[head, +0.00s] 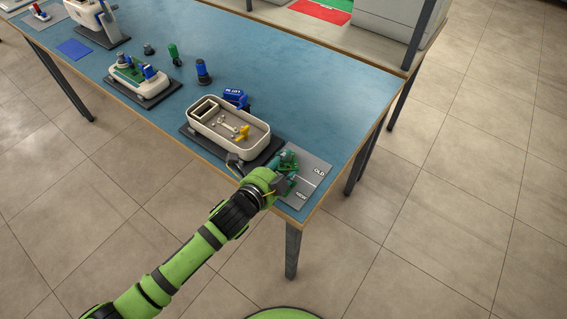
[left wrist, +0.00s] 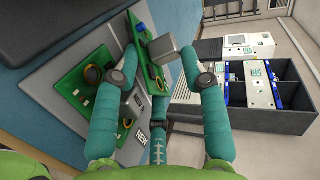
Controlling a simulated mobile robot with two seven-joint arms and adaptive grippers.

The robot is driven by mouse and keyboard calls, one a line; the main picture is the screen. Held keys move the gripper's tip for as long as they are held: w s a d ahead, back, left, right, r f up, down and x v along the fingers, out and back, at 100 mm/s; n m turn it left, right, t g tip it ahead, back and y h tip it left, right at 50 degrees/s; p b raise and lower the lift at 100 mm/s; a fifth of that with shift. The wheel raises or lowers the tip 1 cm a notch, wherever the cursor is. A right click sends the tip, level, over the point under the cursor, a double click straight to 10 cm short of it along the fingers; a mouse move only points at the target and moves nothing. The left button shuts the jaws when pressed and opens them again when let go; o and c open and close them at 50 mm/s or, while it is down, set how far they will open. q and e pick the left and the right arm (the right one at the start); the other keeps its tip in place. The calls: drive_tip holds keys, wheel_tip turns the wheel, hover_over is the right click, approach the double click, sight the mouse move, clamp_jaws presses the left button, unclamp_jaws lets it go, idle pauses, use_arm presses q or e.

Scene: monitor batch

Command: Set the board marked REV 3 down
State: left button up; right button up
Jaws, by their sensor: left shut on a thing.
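My left gripper (head: 284,181) is over the grey mat (head: 312,160) at the table's near corner. In the left wrist view the gripper (left wrist: 155,58) is shut on a green circuit board (left wrist: 147,54) with a blue part on its upper end. That board is tilted steeply, edge towards the camera. Another green board (left wrist: 72,88) with a dark round part lies on the mat, partly behind a finger. The mat carries the labels OLD and NEW. I cannot read REV 3 on either board. Whether the held board touches the mat is unclear. My right gripper is out of view.
A cream housing (head: 255,147) on a dark base stands beside the mat, with small parts inside. A second housing (head: 150,90), a green bottle-like thing (head: 174,54) and a dark blue one (head: 203,72) stand farther left. The table's right side is clear.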

use_arm(q)
drive_tip(key=shift+f, duration=0.2)
drive_tip(key=o, duration=1.2)
drive_tip(key=shift+s+f+b, duration=0.15)
drive_tip(key=shift+f+b, duration=0.05)
drive_tip(key=shift+b, duration=0.4)
drive_tip(key=v, duration=0.7)
drive_tip(key=shift+a+r+b, duration=0.2)
drive_tip(key=shift+a+b, duration=0.05)
drive_tip(key=shift+b, duration=0.05)
drive_tip(key=shift+w, duration=0.25)
